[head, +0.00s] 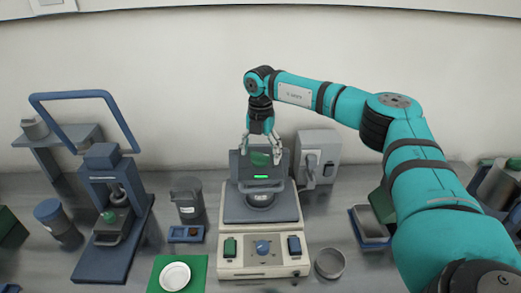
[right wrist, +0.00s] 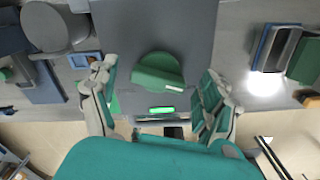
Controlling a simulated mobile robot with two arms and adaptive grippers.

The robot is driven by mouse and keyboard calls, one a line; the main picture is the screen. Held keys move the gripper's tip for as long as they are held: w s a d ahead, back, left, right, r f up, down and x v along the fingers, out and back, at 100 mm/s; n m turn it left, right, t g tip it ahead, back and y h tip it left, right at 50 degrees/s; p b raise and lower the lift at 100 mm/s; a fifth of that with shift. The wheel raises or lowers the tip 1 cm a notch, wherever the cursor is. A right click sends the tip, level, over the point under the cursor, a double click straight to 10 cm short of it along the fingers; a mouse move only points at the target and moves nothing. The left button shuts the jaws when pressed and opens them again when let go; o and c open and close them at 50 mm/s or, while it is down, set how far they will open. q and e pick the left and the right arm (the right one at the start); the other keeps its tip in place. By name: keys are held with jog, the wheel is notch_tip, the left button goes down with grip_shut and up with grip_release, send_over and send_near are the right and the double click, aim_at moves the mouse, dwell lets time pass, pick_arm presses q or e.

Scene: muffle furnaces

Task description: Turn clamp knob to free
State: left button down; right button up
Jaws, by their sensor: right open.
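A green knob (head: 261,158) with a raised grip bar is on the dark upright panel (head: 240,168) of the cream machine at the centre. I take it to be the clamp knob. In the right wrist view the knob (right wrist: 158,72) lies between the fingers, with its bar slightly tilted and a white mark at the bar's right end. My right gripper (head: 262,150) is open and points down at the knob in the head view. Its fingers (right wrist: 160,88) stand apart on both sides, with visible gaps to the knob. My left gripper is not in view.
A bright green indicator (head: 260,177) is lit below the knob. The cream base (head: 258,262) has several coloured controls. A blue-framed press (head: 112,232) stands left, a dark canister (head: 188,200) nearer, and a grey lever box (head: 318,158) close on the right. A white dish (head: 174,276) sits on a green mat.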

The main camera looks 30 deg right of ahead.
jog(key=c, duration=1.2)
